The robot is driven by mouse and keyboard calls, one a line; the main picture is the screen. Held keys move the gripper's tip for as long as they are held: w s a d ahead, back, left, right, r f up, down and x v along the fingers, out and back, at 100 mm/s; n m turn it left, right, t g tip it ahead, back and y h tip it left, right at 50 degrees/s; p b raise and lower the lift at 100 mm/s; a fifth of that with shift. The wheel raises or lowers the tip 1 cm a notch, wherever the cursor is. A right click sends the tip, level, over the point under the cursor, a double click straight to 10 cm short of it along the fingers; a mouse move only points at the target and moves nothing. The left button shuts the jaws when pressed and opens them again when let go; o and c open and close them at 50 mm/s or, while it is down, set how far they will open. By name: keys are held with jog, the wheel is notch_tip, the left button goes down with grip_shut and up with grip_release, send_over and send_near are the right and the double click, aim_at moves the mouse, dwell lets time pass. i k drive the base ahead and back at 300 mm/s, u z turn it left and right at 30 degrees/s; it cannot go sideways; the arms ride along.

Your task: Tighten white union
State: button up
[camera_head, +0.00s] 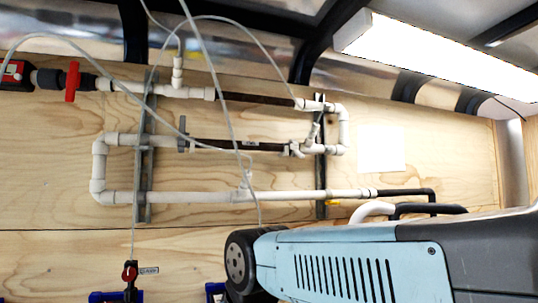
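White pipework with several white fittings is fixed to the plywood wall. I cannot tell for sure which fitting is the white union. A white fitting (241,196) sits on the lowest pipe, with a small upright branch. Another white collar (369,193) sits further right on that pipe, before a black pipe section (405,192). A white fitting (208,93) sits on the top pipe, left of a dark section. My gripper is not in view. A large blue and grey vented body, likely part of my arm, fills the lower right and hides the wall there.
Two grey vertical rails (143,165) (321,170) hold the pipes. Thin pale tubes (216,85) hang across the pipework. A red-handled valve (72,82) is at the upper left, and a small red valve (130,272) at the lower left. A bright lamp (440,62) is above right.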

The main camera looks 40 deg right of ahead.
aim_at(294, 145)
jog(key=u, duration=0.05)
jog(key=k, duration=0.95)
jog(key=u, duration=0.8)
jog(key=i, duration=0.65)
jog(key=z, duration=2.2)
jog(key=i, duration=0.5)
jog(key=u, duration=0.2)
jog(key=k, duration=0.35)
jog(key=z, duration=0.05)
